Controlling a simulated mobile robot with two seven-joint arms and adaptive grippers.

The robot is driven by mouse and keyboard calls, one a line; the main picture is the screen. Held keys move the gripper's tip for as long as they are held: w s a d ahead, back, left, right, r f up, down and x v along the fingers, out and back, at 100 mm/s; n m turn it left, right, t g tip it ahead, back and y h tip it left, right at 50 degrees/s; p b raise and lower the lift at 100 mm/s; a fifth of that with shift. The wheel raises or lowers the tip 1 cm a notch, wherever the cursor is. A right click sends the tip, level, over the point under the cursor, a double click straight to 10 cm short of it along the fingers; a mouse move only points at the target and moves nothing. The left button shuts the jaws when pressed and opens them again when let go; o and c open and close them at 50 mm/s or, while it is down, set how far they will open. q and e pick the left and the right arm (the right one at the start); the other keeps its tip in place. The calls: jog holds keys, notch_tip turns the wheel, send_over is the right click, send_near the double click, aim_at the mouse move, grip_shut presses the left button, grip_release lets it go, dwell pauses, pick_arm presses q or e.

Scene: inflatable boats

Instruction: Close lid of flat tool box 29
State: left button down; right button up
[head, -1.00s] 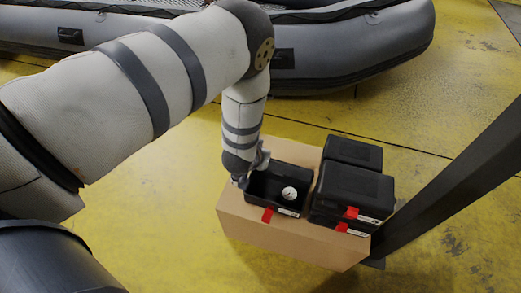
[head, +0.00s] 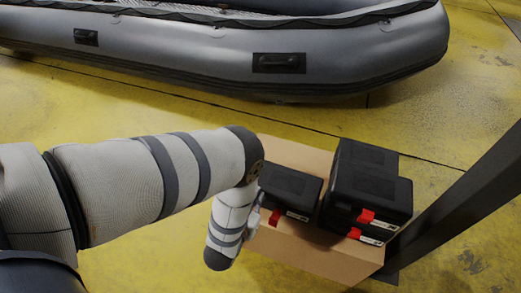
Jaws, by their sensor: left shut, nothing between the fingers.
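A flat black tool box (head: 291,187) sits on the left part of a cardboard box, with its lid down. A red latch (head: 275,218) and a white label show on its front edge; the label is too small to read. My left gripper (head: 256,212) is beside the box's left front corner, mostly hidden by my wrist. It is shut with nothing in it. I cannot tell whether it touches the box. My right gripper is not in view.
Several more black tool boxes (head: 370,195) with red latches stand just to the right, some stacked. The cardboard box (head: 312,248) bears them all. A dark post (head: 455,195) rises at the right. A grey inflatable boat (head: 200,55) lies behind; yellow floor is clear between.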

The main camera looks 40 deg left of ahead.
pick_arm(q)
jog(key=shift+s+f+b, duration=0.15)
jog(key=shift+f+b, duration=0.05)
jog(key=shift+f, duration=0.35)
jog(key=shift+s+f+b, duration=0.15)
jog(key=shift+f+b, duration=0.05)
jog(key=shift+f, duration=0.3)
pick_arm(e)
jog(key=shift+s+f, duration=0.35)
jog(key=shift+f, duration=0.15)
